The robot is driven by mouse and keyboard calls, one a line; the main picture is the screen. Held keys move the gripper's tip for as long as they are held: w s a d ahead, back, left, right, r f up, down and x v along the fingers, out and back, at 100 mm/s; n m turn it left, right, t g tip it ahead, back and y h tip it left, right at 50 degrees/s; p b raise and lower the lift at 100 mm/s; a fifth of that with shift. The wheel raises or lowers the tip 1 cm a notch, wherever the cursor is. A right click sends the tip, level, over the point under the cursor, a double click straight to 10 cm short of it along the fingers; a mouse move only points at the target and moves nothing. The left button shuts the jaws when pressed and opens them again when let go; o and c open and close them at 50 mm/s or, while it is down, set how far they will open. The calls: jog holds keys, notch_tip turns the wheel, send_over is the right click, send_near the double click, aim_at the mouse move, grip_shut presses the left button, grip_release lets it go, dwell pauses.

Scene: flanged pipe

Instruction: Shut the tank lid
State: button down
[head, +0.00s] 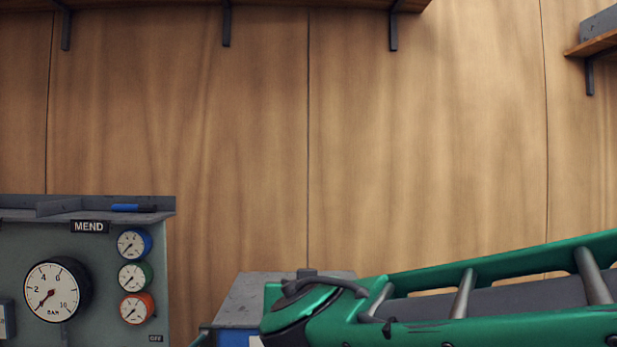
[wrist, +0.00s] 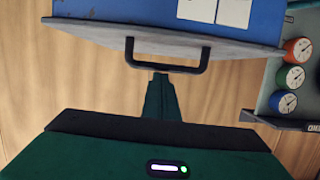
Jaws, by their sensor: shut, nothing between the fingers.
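The tank (wrist: 150,12) shows as a blue body with white sheets on its face at the top of the wrist view, which looks upside down. Its grey lid (wrist: 100,29) lies along the body's edge, with a black bar handle (wrist: 150,48) sticking out. I cannot tell whether the lid is fully seated. My gripper (wrist: 160,80) is shut and empty, its fingertips at or very near the handle bar; contact is unclear. In the head view the grey lid (head: 248,297) shows behind my green arm, with a strip of the blue tank (head: 233,339) below it. My fingertips are hidden there.
A grey-green panel (head: 100,250) with a large gauge (head: 56,290) and several small gauges stands left of the tank in the head view. A blue pen-like item (head: 127,208) lies on its ledge. A wooden wall (head: 240,130) is behind, with shelves above.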

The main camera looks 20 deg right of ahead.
jog(key=shift+s+a+f+g, duration=0.1)
jog(key=shift+s+f+g, duration=0.1)
jog(key=shift+f, duration=0.7)
jog(key=shift+s+f+g, duration=0.15)
jog(key=shift+f+g, duration=0.05)
jog(key=shift+f, duration=0.7)
jog(key=shift+a+r, duration=0.1)
jog(key=shift+r, duration=0.5)
notch_tip(320, 180, up, 6)
jog(key=s+a+f, duration=0.2)
jog(key=s+f, duration=0.3)
jog(key=s, duration=0.3)
jog(key=s+d+f+m+g+h, duration=0.1)
jog(key=s+d+f+g, duration=0.1)
jog(key=d+f+g, duration=0.35)
jog(key=s+d+f+m+g, duration=0.1)
jog(key=s+d+f+g, duration=0.15)
jog(key=d+f, duration=0.6)
jog(key=s+d+f+g+y, duration=0.2)
jog(key=s+d+f, duration=0.1)
jog(key=s, duration=0.5)
jog(key=s+d+f+g+y, duration=0.3)
jog(key=s+d+f, duration=0.1)
jog(key=s, duration=0.3)
jog(key=shift+s+d+m+y, duration=0.3)
jog(key=shift+s+d, duration=0.05)
